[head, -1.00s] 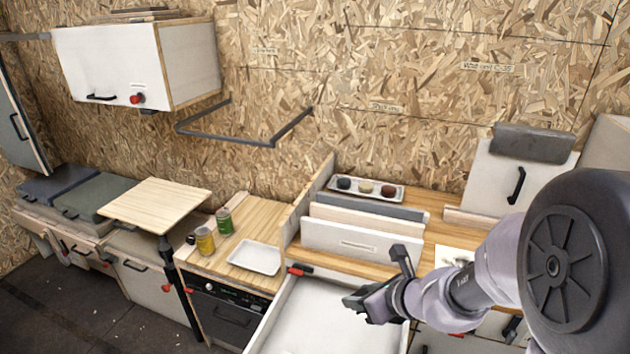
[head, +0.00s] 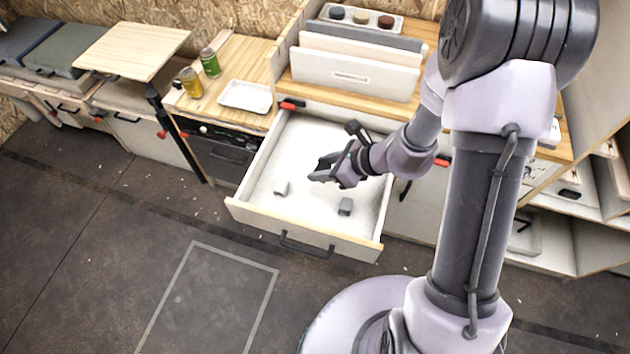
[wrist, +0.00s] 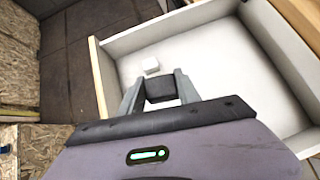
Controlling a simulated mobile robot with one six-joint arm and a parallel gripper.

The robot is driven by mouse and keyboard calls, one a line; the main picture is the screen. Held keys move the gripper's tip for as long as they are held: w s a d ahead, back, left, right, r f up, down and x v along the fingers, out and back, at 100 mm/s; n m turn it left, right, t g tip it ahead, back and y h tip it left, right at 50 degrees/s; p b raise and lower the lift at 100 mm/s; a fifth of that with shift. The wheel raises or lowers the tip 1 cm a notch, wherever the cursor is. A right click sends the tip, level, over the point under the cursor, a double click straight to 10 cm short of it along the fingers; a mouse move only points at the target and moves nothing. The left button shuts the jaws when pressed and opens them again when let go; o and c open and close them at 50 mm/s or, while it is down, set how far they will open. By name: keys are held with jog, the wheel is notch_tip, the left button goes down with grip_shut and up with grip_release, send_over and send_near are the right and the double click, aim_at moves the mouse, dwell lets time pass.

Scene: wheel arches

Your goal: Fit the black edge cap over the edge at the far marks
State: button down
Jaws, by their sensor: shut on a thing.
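My gripper (head: 322,168) is inside or just above the open white drawer (head: 310,130), its fingers pointing left. In the wrist view my gripper (wrist: 160,88) is shut on a small dark piece (wrist: 160,90), which looks like the black edge cap. Its fingers cover its sides, and its underside is hidden. In the head view it barely shows between the fingers. I cannot make out the far marks in either view, nor tell which edge carries them.
Upright panels (head: 350,75) stand on the counter behind. The floor in front (head: 100,240) is clear.

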jog(key=f, duration=0.1)
jog(key=s+a+f+n, duration=0.1)
jog(key=shift+s+a+f+g, duration=0.3)
jog(key=shift+a+f+g, duration=0.1)
notch_tip(320, 180, down, 10)
jog(key=b, duration=0.4)
jog(key=shift+b, duration=0.35)
jog(key=shift+r, duration=0.2)
jog(key=shift+f, duration=0.15)
jog(key=c, duration=1.3)
grip_release()
jog(key=shift+f, duration=0.1)
jog(key=o, duration=0.4)
jog(key=shift+o, duration=0.2)
